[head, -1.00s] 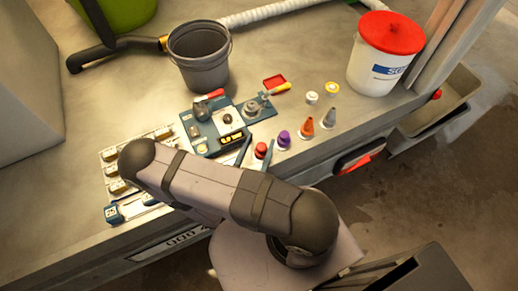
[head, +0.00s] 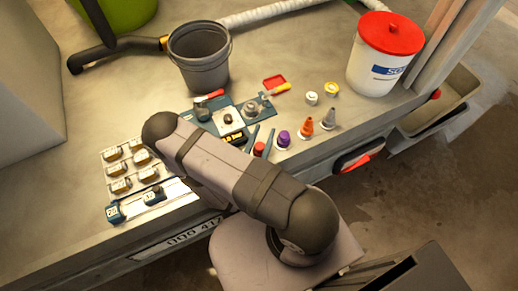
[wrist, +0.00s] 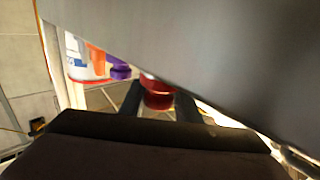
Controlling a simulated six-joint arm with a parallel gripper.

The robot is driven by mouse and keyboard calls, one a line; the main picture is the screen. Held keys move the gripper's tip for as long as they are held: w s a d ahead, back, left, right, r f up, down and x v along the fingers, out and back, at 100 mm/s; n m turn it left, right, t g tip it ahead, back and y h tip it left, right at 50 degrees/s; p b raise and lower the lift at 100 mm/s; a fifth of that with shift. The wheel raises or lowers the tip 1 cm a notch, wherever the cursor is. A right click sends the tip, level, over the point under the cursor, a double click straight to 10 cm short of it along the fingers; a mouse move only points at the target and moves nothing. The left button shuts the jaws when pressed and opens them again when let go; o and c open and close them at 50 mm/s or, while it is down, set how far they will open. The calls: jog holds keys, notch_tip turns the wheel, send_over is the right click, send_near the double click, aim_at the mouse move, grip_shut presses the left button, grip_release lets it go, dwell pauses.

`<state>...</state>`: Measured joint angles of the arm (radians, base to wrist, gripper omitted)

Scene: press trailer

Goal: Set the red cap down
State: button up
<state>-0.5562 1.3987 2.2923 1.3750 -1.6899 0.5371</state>
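The red cap (head: 259,149) is at the left end of a row of small caps or nozzles near the front edge of the bench. In the wrist view the red cap (wrist: 158,94) sits between the two dark fingers of my gripper (wrist: 160,102), which appear to touch it on both sides. In the head view my gripper (head: 262,141) has a finger on each side of the cap, partly behind my arm. The underside of the cap is hidden, so I cannot tell whether it rests on the bench.
A purple cap (head: 284,139) stands close to the right, then an orange nozzle (head: 306,127) and a grey nozzle (head: 329,119). A grey bucket (head: 199,60) and a white tub with red lid (head: 385,60) stand behind. Labelled pieces (head: 120,170) lie at left.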

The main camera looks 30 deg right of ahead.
grip_shut()
jog(key=shift+r, duration=0.1)
jog(key=shift+r, duration=4.9)
jog(key=w+a+r+n+t+y+p, duration=0.1)
jog(key=w+a+n+t+y+p, duration=0.2)
jog(key=a+p, duration=0.5)
jog(key=shift+w+a+r+y, duration=0.25)
jog(key=shift+a+y, duration=0.15)
jog(key=shift+y, duration=0.1)
